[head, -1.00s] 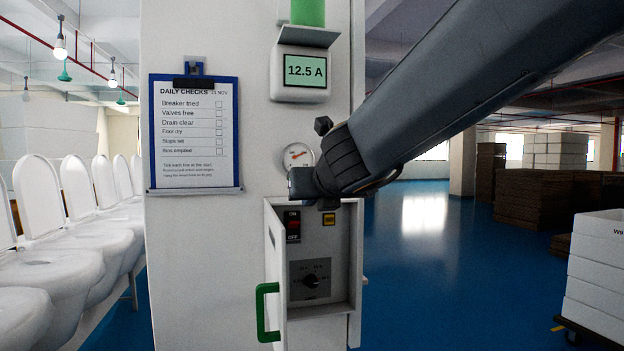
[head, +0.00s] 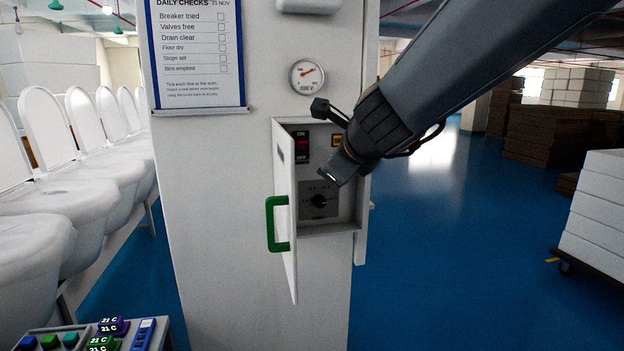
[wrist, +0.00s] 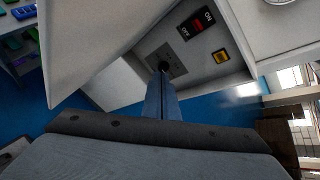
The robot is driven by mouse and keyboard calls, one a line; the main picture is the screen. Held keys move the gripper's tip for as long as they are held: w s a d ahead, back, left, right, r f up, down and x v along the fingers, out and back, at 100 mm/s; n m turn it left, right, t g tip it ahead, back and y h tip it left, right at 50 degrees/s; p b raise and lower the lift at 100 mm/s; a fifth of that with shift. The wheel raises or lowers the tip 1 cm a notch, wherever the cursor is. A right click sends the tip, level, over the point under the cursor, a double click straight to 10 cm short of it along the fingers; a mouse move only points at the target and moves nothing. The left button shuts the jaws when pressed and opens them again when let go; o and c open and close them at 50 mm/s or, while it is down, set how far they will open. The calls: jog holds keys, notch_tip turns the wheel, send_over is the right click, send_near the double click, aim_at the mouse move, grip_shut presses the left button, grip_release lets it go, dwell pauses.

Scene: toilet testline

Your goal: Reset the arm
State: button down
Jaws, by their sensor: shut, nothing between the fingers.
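My arm reaches in from the upper right of the head view. My gripper (head: 333,172) is at the mouth of an open control box (head: 345,231), just above a rotary dial (head: 319,201). In the wrist view my gripper (wrist: 164,74) shows as narrow fingers, closed together and empty, with their tips overlapping the dial's plate (wrist: 178,68). I cannot tell whether they touch the dial. A red ON/OFF switch (head: 302,146) and a yellow button (head: 336,140) sit above the dial. My gripper and arm hide part of the box's right side.
The box door (head: 284,190) stands open on the left, with a green handle (head: 271,223). A gauge (head: 307,75) and a checklist board (head: 199,50) are on the pillar. White toilets (head: 88,175) line the left. A stand with coloured blocks (head: 105,340) is at lower left.

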jog(key=s+d+f+n+g+h+b, duration=0.1)
jog(key=s+d+f+n+g+b, duration=0.2)
jog(key=f+n, duration=0.6)
jog(key=s+d+f+n+g+b, duration=0.15)
jog(key=s+d+f+n, duration=0.3)
jog(key=f, duration=0.95)
jog(key=s+d+f+n+g+h+b, duration=0.2)
jog(key=s+d+f+n+g, duration=0.3)
jog(key=s+f+n, duration=0.6)
notch_tip(320, 180, down, 2)
jog(key=d+b, duration=0.1)
jog(key=d, duration=0.1)
jog(key=shift+d+f, duration=0.2)
jog(key=shift+d, duration=0.1)
